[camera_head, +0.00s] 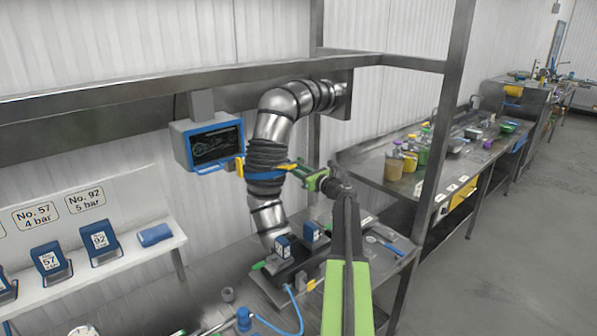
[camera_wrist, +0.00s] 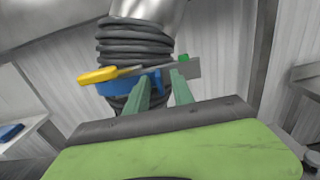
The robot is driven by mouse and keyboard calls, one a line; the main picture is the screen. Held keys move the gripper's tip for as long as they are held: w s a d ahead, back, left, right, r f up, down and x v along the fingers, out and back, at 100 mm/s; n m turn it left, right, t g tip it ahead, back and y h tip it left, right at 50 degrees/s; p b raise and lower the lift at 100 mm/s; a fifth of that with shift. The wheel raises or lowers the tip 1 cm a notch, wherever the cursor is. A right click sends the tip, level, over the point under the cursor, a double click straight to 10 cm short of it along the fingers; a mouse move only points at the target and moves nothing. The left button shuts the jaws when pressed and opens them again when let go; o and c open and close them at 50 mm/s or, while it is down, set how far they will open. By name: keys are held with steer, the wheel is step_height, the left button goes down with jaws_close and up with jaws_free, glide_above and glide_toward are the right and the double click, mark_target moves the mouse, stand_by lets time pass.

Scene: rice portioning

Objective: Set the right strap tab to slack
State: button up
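A strap with blue and yellow parts (camera_head: 266,176) runs around the black ribbed sleeve (camera_head: 266,155) of a metal duct. In the wrist view the strap's blue band (camera_wrist: 130,83) crosses the sleeve (camera_wrist: 135,48). A yellow tab (camera_wrist: 98,75) sticks out at the left on a grey bar. At the right is a grey plate (camera_wrist: 190,69) with a small green patch. My gripper (camera_wrist: 162,78) has two green fingers, apart, with their tips close to the plate and blue band; contact cannot be told. In the head view my gripper (camera_head: 306,176) is just right of the sleeve.
A blue-framed screen (camera_head: 215,143) hangs left of the duct. A bench (camera_head: 248,280) below holds blue boxes and a blue hose. A shelf (camera_head: 130,258) with blue numbered holders is at the left.

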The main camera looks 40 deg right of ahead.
steer(key=s+a, duration=0.1)
steer(key=s, duration=1.6)
steer(key=shift+s+a, duration=0.15)
steer(key=shift+s, duration=0.05)
